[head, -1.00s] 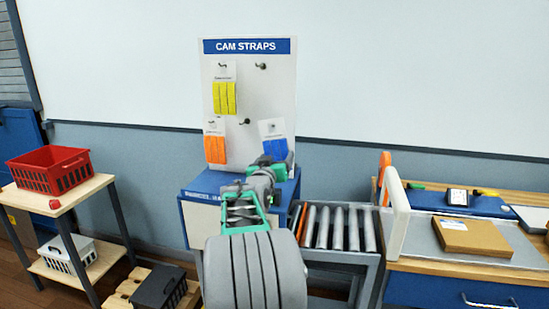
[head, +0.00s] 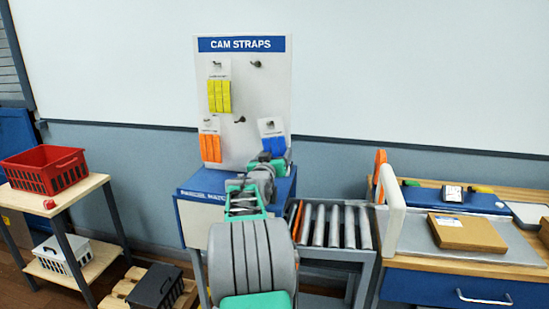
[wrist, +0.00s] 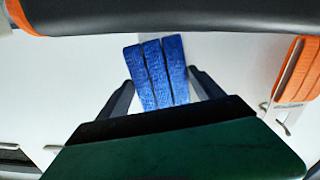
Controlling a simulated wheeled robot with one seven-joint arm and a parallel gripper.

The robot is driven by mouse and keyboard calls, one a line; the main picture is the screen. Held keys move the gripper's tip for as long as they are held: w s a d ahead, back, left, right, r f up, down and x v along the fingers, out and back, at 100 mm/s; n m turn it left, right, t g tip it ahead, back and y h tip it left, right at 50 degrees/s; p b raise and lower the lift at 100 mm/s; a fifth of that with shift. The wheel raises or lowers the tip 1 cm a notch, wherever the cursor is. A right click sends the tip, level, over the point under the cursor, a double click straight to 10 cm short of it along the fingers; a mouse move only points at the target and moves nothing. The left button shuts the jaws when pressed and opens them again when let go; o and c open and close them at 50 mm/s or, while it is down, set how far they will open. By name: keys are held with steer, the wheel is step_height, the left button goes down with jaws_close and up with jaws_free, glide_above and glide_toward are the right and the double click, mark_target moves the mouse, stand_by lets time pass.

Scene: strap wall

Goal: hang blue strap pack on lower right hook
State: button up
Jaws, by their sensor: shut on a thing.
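The blue strap pack (head: 273,143) has a white card top and blue straps hanging below. It is slightly tilted in front of the board's lower right part. My gripper (head: 279,160) is shut on it; in the wrist view the two fingers (wrist: 160,92) flank the blue straps (wrist: 158,70). The lower right hook (head: 240,120) is dark and looks bare, just left of the pack's card. The pack looks apart from the hook; the depth between them is hard to tell. My forearm hides the area below the pack.
The white CAM STRAPS board (head: 242,85) holds a yellow pack (head: 219,97) upper left and an orange pack (head: 210,148) lower left. The upper right hook (head: 256,64) is bare. A roller conveyor (head: 335,226) and bench (head: 455,265) stand right, a red crate (head: 45,170) left.

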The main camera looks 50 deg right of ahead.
stand_by(0.4)
steer(key=o, duration=1.4)
steer(key=shift+a, duration=0.1)
steer(key=b+v, duration=0.2)
steer(key=v, duration=0.6)
steer(key=w+a+f+n+t+y, duration=0.1)
steer(key=w+a+f+n+y, duration=0.15)
steer(key=a, duration=0.55)
steer(key=w+a+f+n+y, duration=0.15)
steer(key=a+f+y, duration=0.25)
steer(key=a, duration=0.5)
steer(key=w+a+f+n+t+y, duration=0.1)
steer(key=w+a+f+y, duration=0.2)
steer(key=a, duration=0.5)
steer(key=s+a+f+n+g+y, duration=0.2)
steer(key=s+a, duration=0.3)
steer(key=a, duration=0.4)
steer(key=s+a+f+n+g+y+p, duration=0.1)
steer(key=s+a+f+n+g+y, duration=0.1)
steer(key=s+a+f, duration=0.3)
steer(key=s+a+f+n+g+y, duration=0.1)
steer(key=s+a+f+n+y, duration=0.1)
steer(key=s+a, duration=0.5)
steer(key=a+f+y, duration=0.1)
steer(key=a+f, duration=0.1)
steer(key=a, duration=0.4)
steer(key=shift+s+g, duration=0.2)
steer(key=shift+g, duration=0.2)
